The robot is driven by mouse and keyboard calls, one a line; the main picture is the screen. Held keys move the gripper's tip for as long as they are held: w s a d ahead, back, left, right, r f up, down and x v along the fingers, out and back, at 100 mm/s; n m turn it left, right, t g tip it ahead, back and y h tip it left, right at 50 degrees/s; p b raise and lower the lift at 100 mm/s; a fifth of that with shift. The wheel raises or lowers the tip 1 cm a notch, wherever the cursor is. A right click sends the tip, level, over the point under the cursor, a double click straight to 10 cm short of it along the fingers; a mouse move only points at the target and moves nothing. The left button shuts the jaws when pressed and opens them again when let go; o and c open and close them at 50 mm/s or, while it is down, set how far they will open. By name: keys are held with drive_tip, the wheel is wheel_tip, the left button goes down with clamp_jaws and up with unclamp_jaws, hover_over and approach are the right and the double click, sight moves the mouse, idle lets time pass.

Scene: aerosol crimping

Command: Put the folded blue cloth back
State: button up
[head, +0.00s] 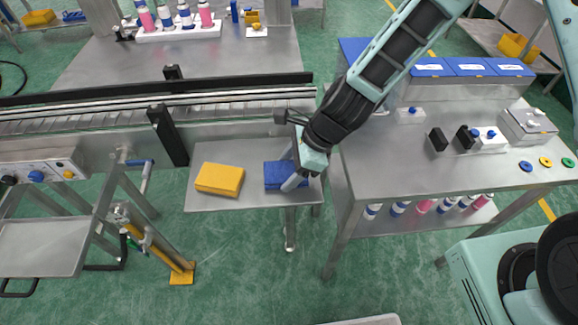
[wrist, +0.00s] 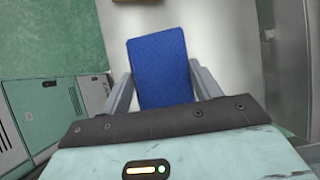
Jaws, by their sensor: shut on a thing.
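The folded blue cloth (head: 277,174) is at the right end of a small steel side table (head: 225,201), in the head view. My gripper (head: 294,181) reaches down over it from the upper right and is shut on it. In the wrist view the blue cloth (wrist: 160,68) lies between the two grey fingers of my gripper (wrist: 163,92), one at each side. The cloth is flat and rectangular. Its right part is hidden by my gripper in the head view. I cannot tell whether it touches the table top.
A folded yellow cloth (head: 219,179) lies left of the blue one on the side table. A conveyor (head: 230,97) runs behind. A steel workbench (head: 400,165) with blue-lidded boxes (head: 470,67) stands close on the right. The table between the cloths is bare.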

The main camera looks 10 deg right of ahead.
drive_tip(key=shift+f, duration=0.15)
drive_tip(key=o, duration=0.9)
drive_tip(key=v, duration=1.2)
drive_tip(key=s+d+r+n+h, duration=0.1)
drive_tip(key=s+r+n, duration=0.2)
drive_tip(key=s+n, duration=0.3)
drive_tip(key=s+d+r+n+h, duration=0.1)
drive_tip(key=s+n, duration=0.4)
drive_tip(key=n, duration=0.6)
drive_tip(key=s+d+r+n+h+b, duration=0.1)
drive_tip(key=s+r+n+h, duration=0.2)
drive_tip(key=n, duration=0.6)
drive_tip(key=shift+s+d+r, duration=0.1)
drive_tip(key=shift+s+r, duration=0.45)
drive_tip(key=shift+s, duration=0.35)
drive_tip(key=shift+s+d+r, duration=0.1)
drive_tip(key=shift+s+r, duration=0.45)
drive_tip(key=shift+s, duration=0.35)
drive_tip(key=shift+a, duration=0.1)
